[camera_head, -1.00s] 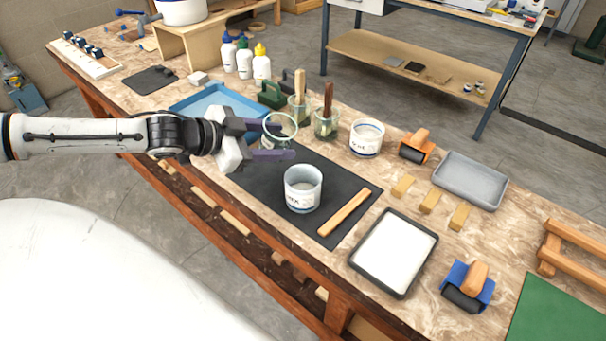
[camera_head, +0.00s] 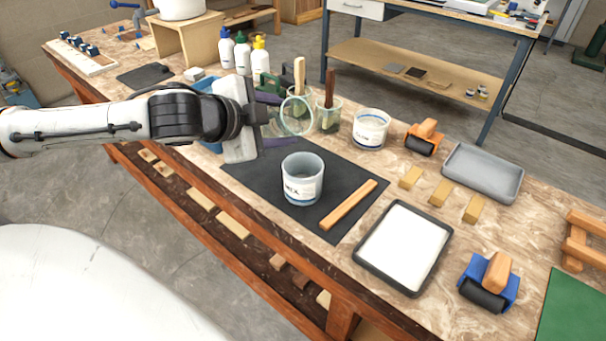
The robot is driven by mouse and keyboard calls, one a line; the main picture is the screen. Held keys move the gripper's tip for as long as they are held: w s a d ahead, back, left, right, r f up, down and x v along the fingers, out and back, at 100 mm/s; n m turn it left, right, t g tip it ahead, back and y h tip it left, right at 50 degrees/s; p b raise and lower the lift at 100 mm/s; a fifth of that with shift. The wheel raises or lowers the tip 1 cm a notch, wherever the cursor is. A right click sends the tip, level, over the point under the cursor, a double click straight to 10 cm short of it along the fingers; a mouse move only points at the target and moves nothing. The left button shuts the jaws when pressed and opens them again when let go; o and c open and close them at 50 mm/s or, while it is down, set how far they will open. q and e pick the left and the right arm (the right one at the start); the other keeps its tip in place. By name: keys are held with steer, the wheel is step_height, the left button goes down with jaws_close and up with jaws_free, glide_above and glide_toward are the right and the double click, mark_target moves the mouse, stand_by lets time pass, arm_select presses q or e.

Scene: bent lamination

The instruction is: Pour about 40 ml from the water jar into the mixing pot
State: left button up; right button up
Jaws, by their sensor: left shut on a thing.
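The water jar (camera_head: 297,115) is clear glass. My left gripper (camera_head: 281,119) is shut on it, with one purple finger on the far side and one on the near side. The jar is held above the dark mat, behind and above the mixing pot, and its rim looks tipped towards the pot. I cannot make out the water or any stream. The mixing pot (camera_head: 302,184) is a white-grey cup marked MIX, upright on the mat, with its opening clear. My right gripper is not in view.
The dark mat (camera_head: 262,178) also holds a wooden stick (camera_head: 348,204). A white labelled tub (camera_head: 370,130) is to the right. A white-filled tray (camera_head: 403,247) lies in front right.

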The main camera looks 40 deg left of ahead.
arm_select(q)
steer(key=shift+r, duration=0.15)
steer(key=shift+m, duration=0.3)
steer(key=shift+f+y+b, duration=0.3)
steer(key=shift+y+b, duration=0.2)
steer(key=shift+b, duration=0.1)
steer(key=shift+f+m+y+b, duration=0.15)
steer(key=shift+m+y+b, duration=0.25)
steer(key=shift+m, duration=0.1)
steer(key=shift+a, duration=0.15)
steer(key=shift+a, duration=0.15)
steer(key=shift+w+a+f, duration=0.1)
steer(key=shift+a, duration=0.1)
stand_by(0.4)
steer(key=shift+a+f+m+t+y+b, duration=0.15)
steer(key=shift+a+m+t+y+b, duration=0.15)
steer(key=shift+a+m, duration=0.1)
stand_by(0.7)
